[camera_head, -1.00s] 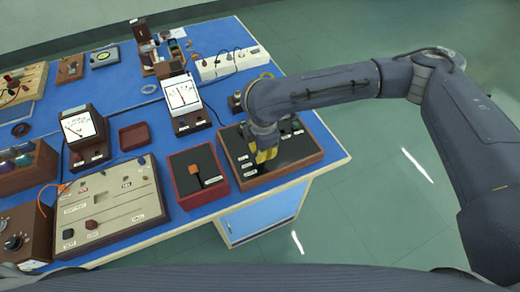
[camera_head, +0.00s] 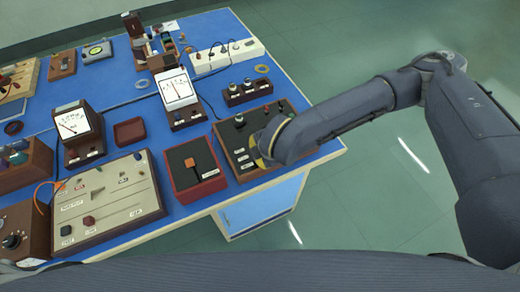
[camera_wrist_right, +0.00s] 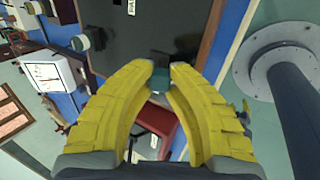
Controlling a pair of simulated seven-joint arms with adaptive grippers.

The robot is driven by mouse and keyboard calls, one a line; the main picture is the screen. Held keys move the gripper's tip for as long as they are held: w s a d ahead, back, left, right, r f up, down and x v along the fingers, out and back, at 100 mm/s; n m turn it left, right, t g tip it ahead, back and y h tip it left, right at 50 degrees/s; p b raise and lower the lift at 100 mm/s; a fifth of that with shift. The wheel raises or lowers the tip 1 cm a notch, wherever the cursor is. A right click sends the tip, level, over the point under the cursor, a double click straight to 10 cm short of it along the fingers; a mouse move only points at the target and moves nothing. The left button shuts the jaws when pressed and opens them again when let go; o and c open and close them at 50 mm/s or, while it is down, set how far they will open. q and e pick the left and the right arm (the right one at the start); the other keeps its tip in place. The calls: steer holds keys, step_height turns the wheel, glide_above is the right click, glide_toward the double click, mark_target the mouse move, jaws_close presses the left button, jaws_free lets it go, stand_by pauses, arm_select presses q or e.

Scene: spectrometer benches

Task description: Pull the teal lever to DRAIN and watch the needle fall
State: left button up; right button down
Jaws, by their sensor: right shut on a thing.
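A teal piece (camera_wrist_right: 160,80), which looks like the lever's grip, sits between the fingertips of my right gripper (camera_wrist_right: 159,68) in the right wrist view. The yellow fingers are closed on it. In the head view the right gripper (camera_head: 262,158) is at the front right of the wood-framed black panel (camera_head: 226,133), mostly covered by my forearm. The lever and its labels are hidden there. A white dial meter (camera_head: 177,88) stands behind the panel; its needle is near mid-scale. It also shows in the right wrist view (camera_wrist_right: 48,72). My left gripper is out of view.
A second dial meter (camera_head: 72,124) and a beige switch board (camera_head: 125,200) lie farther left. A small knob block (camera_head: 246,92) is behind the panel. The table's right edge is close by.

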steer(key=c, duration=1.3)
jaws_free()
steer(key=shift+v, duration=3.75)
